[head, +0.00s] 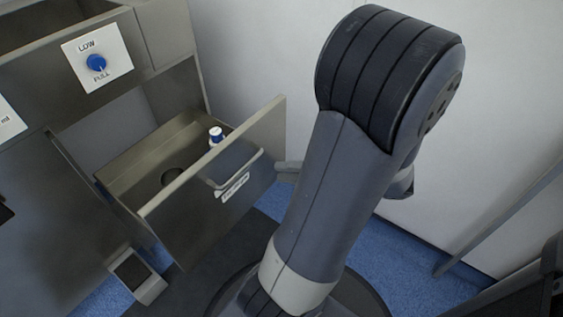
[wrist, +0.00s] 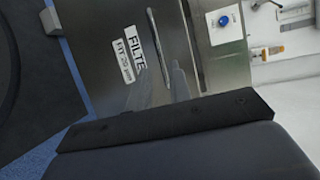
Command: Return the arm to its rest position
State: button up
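My arm fills the middle and right of the head view, bent at a large dark joint. A small grey part of my gripper (head: 289,167) shows left of the arm, close to the front of the open drawer (head: 205,205). In the wrist view a dark bar and grey housing fill the bottom. Pale pointed shapes, perhaps my gripper's fingers (wrist: 162,88), stand above the bar against the steel front. Whether they are apart or shut on anything is unclear. No rest position is marked in view.
A white bottle with a blue cap (head: 216,136) stands in the drawer. The drawer front has a handle (head: 240,170) and label. A blue LOW/FULL knob (head: 96,63) is on the cabinet above. A small box (head: 137,276) is below. A white wall (head: 262,50) stands behind.

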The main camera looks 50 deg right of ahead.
aim_at(244, 170)
dwell(0.3)
jog(key=shift+b+x, duration=1.45)
jog(key=shift+x, duration=4.05)
jog(key=shift+f, duration=0.25)
